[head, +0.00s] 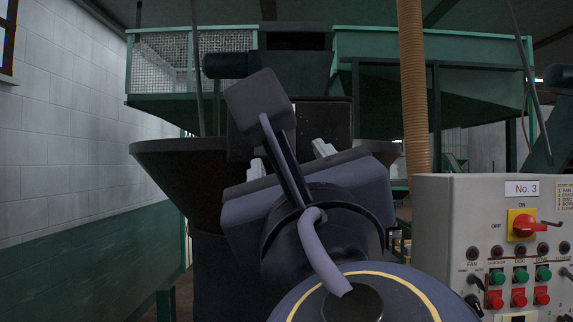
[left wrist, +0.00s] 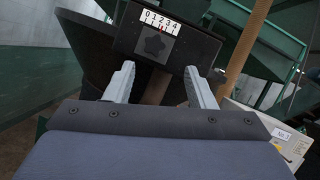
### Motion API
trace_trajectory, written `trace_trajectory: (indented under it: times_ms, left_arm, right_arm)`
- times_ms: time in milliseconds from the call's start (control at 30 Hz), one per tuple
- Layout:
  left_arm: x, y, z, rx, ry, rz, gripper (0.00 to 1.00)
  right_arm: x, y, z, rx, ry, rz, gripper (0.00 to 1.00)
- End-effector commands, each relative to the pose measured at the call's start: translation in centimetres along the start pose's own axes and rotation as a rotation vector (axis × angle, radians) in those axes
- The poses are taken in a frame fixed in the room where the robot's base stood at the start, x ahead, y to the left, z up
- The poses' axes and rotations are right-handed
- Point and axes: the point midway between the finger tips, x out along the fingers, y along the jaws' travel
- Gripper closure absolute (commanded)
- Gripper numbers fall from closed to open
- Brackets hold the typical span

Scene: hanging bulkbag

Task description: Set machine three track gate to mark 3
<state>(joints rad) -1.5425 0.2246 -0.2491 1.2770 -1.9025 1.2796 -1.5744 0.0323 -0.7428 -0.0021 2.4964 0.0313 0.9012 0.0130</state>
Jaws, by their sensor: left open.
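The track gate housing of machine three shows in the left wrist view as a dark plate (left wrist: 185,50) with a white scale (left wrist: 160,22) numbered 0 to 4. A dark star-shaped knob (left wrist: 153,45) sits below the scale. A small red mark shows near the middle of the scale; its exact reading is too small to tell. My left gripper (left wrist: 160,78) is open and empty, its two pale fingers apart, pointing at the plate below the knob. In the head view my left gripper (head: 290,158) is in front of the dark housing (head: 325,120), which my arm partly hides. My right gripper is not in view.
A grey control panel (head: 437,230) labelled No. 3 (head: 522,189), with a red switch and several buttons, stands at the right. A dark hopper (head: 170,165) is left of the housing. A tan hose (head: 413,90) hangs right of it. A block wall (head: 65,130) bounds the left.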

Motion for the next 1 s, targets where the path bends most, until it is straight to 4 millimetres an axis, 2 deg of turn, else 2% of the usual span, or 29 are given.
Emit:
trace_trajectory:
  times_ms: [167, 400, 533, 667, 1000]
  left_arm:
    - [0.4, 0.3, 0.6, -0.071, 0.037, 0.025, 0.5]
    - [1.3, 1.1, 3.0, -0.465, 0.272, 0.115, 0.5]
    - [1.1, 0.9, 3.7, -0.595, 0.358, 0.125, 0.5]
    - [1.8, 0.9, 3.5, -0.627, 0.382, 0.128, 0.5]
    - [6.7, 0.9, 1.6, -0.622, 0.379, 0.129, 0.5]
  right_arm:
    - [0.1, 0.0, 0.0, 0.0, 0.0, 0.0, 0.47]
    - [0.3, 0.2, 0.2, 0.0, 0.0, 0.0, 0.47]
    - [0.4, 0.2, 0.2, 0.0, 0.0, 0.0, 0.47]
    - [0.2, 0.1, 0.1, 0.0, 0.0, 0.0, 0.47]
    - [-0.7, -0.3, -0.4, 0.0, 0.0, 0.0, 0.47]
